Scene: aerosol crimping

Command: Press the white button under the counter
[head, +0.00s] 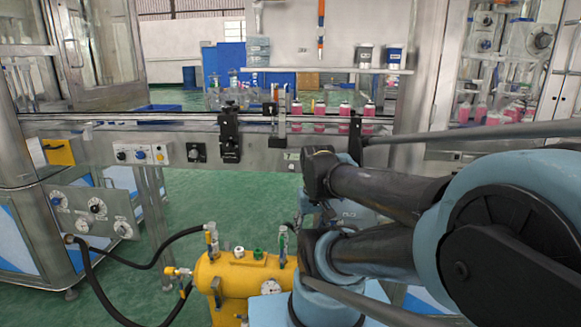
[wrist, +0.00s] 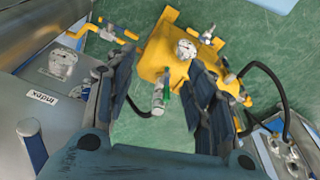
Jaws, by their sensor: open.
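Under the counter (head: 240,118) in the head view, a control strip on the left carries a row of small round controls. In the head view my arm hides most of the gripper. It is right of the control strip and apart from it.
The yellow tank (head: 245,283) with gauge and valves stands on the green floor, black hoses leading left. A panel with several dials (head: 97,208) is at lower left. Pink-filled bottles (head: 319,110) stand on the counter line. A labelled metal panel (wrist: 62,100) is close at left in the wrist view.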

